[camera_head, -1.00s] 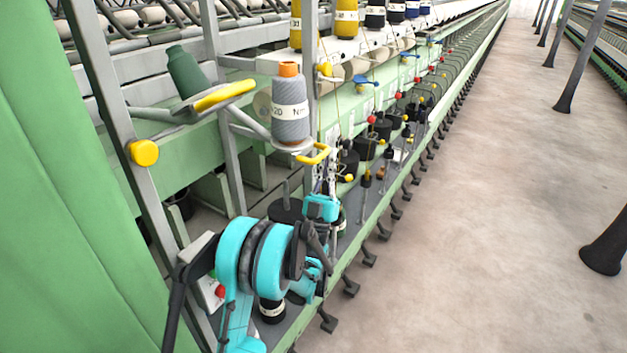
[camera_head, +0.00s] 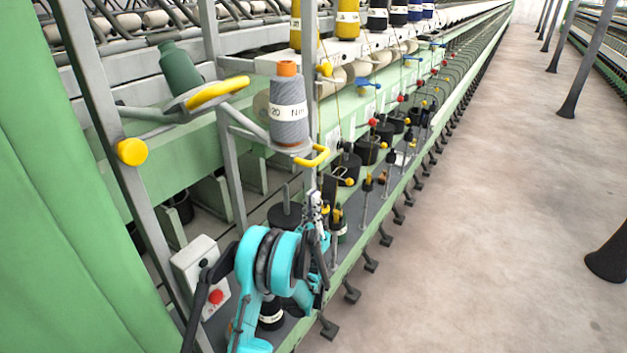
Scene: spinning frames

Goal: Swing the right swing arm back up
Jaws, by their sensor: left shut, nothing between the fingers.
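The right swing arm (camera_head: 248,125) carries a grey yarn spool (camera_head: 288,108) with an orange top, standing upright on its round plate. Its yellow handle (camera_head: 314,159) sticks out at the front right. The left swing arm (camera_head: 150,114) carries a tilted dark green bobbin (camera_head: 180,68) and has its own yellow handle (camera_head: 216,91). My left gripper (camera_head: 315,196), at the end of my cyan arm, points up below the right yellow handle, apart from it. Its fingers look closed and empty. My right gripper is out of view.
A metal post (camera_head: 312,92) rises beside the grey spool. A white control box with a red button (camera_head: 215,297) is left of my arm. Black bobbins and spindles line the green machine rail.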

